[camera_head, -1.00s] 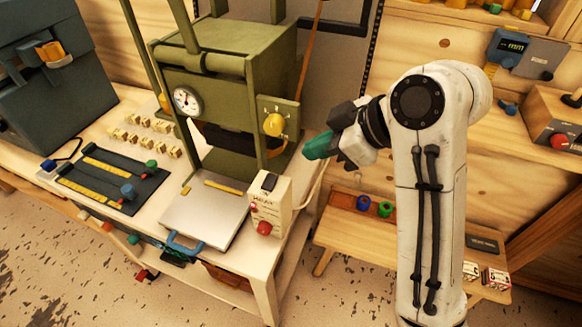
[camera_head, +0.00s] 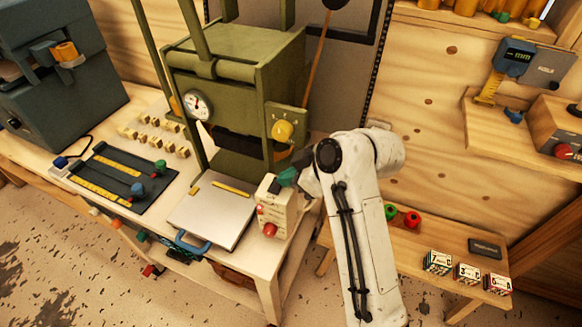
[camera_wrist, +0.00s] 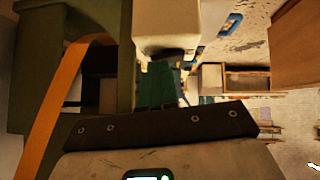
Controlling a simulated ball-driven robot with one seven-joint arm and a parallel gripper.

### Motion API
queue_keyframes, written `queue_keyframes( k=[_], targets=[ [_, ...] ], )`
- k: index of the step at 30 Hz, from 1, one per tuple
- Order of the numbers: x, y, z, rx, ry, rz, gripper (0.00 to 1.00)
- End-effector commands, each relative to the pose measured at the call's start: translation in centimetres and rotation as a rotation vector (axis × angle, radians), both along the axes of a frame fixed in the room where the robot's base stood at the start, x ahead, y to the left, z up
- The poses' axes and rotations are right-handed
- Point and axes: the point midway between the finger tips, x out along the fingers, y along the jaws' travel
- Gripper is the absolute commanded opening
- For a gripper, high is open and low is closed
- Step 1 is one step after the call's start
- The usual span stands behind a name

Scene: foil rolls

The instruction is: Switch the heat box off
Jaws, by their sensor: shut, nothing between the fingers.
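The heat box (camera_head: 277,212) is a small cream box at the front right corner of the workbench, with a red knob (camera_head: 270,230) low on its front. A dark switch (camera_head: 274,186) sits on its top and is partly covered by my gripper; I cannot tell which way it is set. My gripper (camera_head: 287,177) has teal fingertips, is shut and empty, and is right at the switch; whether it touches cannot be told. In the wrist view the shut teal fingers (camera_wrist: 157,85) point at the pale box (camera_wrist: 165,25), and the switch is not clear there.
The green press (camera_head: 235,80) with a yellow knob (camera_head: 283,130) stands close behind the box. A silver plate (camera_head: 210,212) with a blue handle lies left of it. A low wooden bench (camera_head: 420,245) with a red and a green spool stands at right.

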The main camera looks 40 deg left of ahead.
Motion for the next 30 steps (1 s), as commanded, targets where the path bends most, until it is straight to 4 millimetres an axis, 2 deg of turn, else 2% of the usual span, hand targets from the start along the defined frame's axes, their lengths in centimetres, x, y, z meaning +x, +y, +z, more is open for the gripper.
queue_keyframes(
  k=[14,19,30],
  targets=[
    [0.1,0.0,-0.3,-0.008,0.034,0.0,0.0],
    [0.4,0.0,-1.5,-0.028,0.111,-0.002,0.0],
    [-0.2,-0.1,-1.4,-0.032,0.113,0.001,0.0]
  ],
)
